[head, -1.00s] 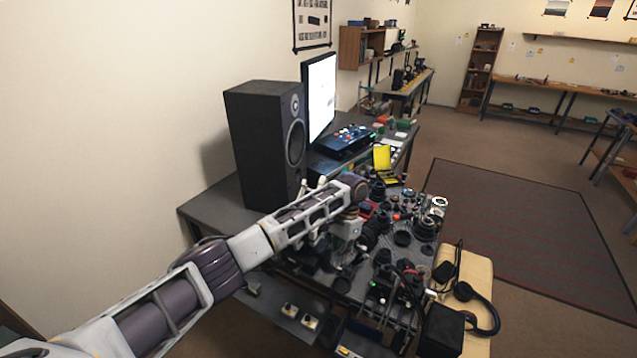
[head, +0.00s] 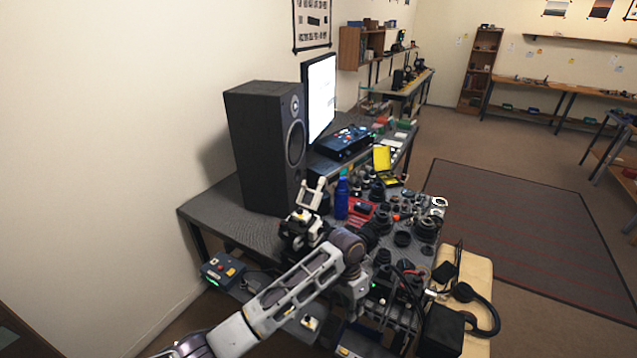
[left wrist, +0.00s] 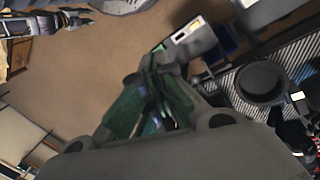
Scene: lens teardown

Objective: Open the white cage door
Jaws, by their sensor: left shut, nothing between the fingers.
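A white open frame (head: 311,194), which may be the cage door, stands up from a dark device (head: 302,229) in front of the speaker. I cannot tell whether it is open or closed. My left gripper (head: 352,300) points down at the near side of the bench, to the right of and nearer than this device; its tips are hard to make out there. In the left wrist view its fingers (left wrist: 157,66) are together and empty, over brown floor near the bench edge. No white frame is clear in that view. My right gripper is out of view.
A black speaker (head: 265,145) stands behind the device. A blue bottle (head: 341,198) and several dark lens parts crowd the bench. A control box (head: 221,270) sits low at the left. A dark ring (left wrist: 262,82) shows in the left wrist view.

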